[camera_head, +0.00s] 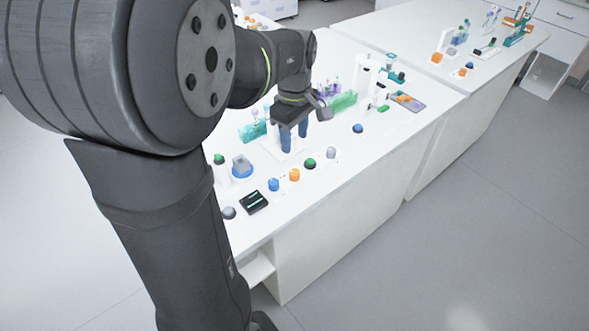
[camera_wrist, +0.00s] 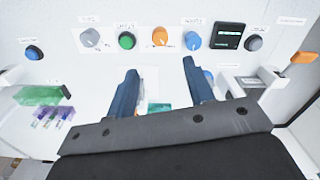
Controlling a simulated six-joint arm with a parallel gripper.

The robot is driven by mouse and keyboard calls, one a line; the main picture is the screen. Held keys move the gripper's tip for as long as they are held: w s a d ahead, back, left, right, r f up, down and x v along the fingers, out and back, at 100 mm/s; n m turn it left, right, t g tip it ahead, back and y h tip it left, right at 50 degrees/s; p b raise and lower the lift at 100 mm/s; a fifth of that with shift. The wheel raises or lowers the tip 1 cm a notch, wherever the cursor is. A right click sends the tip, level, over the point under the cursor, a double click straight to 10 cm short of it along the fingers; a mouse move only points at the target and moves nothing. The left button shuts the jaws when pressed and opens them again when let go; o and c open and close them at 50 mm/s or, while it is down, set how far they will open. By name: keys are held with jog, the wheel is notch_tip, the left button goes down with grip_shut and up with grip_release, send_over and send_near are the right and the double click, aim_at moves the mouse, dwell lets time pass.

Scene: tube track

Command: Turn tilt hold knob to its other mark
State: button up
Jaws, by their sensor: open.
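A row of knobs and buttons lies along the table's edge. The labels are too small to read, so I cannot tell which one is the tilt hold knob. In the wrist view there are a grey knob (camera_wrist: 90,37), a green one (camera_wrist: 127,40), an orange one (camera_wrist: 160,36) and a blue one (camera_wrist: 192,40). The grey and orange ones sit on white marked plates. The head view shows the same grey (camera_head: 331,152), green (camera_head: 310,163), orange (camera_head: 294,174) and blue (camera_head: 274,184) ones. My gripper (camera_head: 294,138) is open and empty, its fingers (camera_wrist: 160,72) pointing toward the row, apart from it.
A dark display (camera_wrist: 227,37) and a dark grey knob (camera_wrist: 254,42) continue the row. Another blue knob (camera_wrist: 33,52) stands apart. A green rack (camera_wrist: 40,95) with purple-capped tubes and a grey block on a blue base (camera_head: 242,169) stand nearby.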

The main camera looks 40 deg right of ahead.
aim_at(294, 172)
notch_tip(294, 172, down, 12)
jog(key=shift+f, duration=0.1)
dwell(0.4)
jog(key=c, duration=1)
